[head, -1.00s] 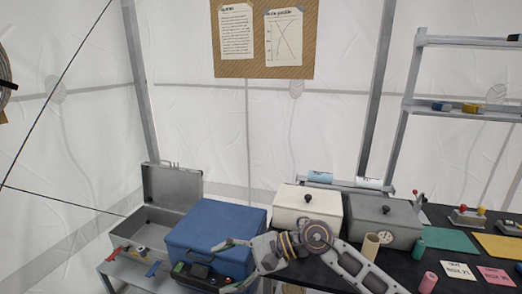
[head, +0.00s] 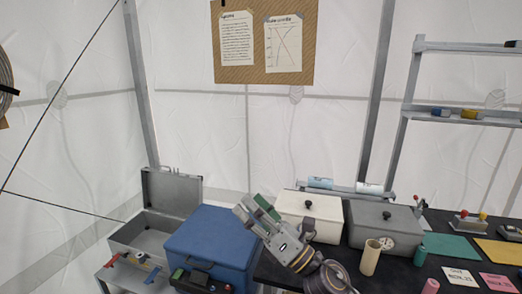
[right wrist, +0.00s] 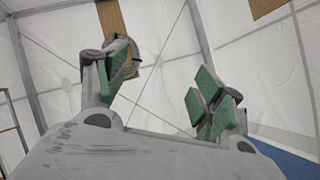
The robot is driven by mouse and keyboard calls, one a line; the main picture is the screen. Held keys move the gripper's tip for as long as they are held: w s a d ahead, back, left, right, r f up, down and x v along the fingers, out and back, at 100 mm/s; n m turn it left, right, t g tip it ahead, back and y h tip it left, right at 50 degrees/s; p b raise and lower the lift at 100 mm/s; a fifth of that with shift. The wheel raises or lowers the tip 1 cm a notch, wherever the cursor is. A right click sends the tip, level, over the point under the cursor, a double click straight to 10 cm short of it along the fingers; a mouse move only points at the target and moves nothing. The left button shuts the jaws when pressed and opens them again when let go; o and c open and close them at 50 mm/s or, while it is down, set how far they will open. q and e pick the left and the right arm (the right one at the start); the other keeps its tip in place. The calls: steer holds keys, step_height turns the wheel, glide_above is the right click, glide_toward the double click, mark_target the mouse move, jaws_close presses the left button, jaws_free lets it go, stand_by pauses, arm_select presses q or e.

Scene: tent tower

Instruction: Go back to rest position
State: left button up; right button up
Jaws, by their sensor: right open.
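My right gripper (head: 257,208) is raised in front of the blue box and the white box, its fingers pointing up and to the left. In the right wrist view its two green-padded fingers (right wrist: 160,95) stand wide apart with nothing between them. My left gripper is not in view.
A blue box (head: 205,240) and an open grey case (head: 150,232) stand at the left. A white box (head: 322,216) and a grey box (head: 385,232) stand on the black table (head: 395,274). A tan cylinder (head: 370,257) stands in front of them.

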steer(key=w+d+f+m+t+h, duration=0.2)
steer(key=d+f+m+h, duration=0.6)
steer(key=m, duration=0.4)
steer(key=w+d+f+m+t+h, duration=0.25)
steer(key=d+f+m+h, duration=0.35)
steer(key=d+m+h, duration=0.5)
steer(key=s+d+f+m+g, duration=0.3)
steer(key=s+f+m+g, duration=0.15)
steer(key=f+m, duration=0.35)
steer(key=s+d+f+m+g, duration=0.2)
steer(key=s+f+m+g, duration=0.7)
steer(key=s+f, duration=0.9)
steer(key=s+f+n+g, duration=0.1)
steer(key=s+f+g, duration=0.1)
steer(key=f, duration=1.3)
steer(key=s+f+n+g, duration=0.1)
steer(key=s+f+n, duration=0.1)
steer(key=f, duration=1.4)
steer(key=s+d+f, duration=0.2)
steer(key=s+f, duration=0.8)
steer(key=s, duration=0.1)
steer(key=s+d+f+g, duration=0.1)
steer(key=s+d+f, duration=0.1)
steer(key=s+f, duration=0.7)
steer(key=shift+s+d+f, duration=0.2)
steer(key=shift+s+f, duration=0.2)
steer(key=shift+s, duration=0.8)
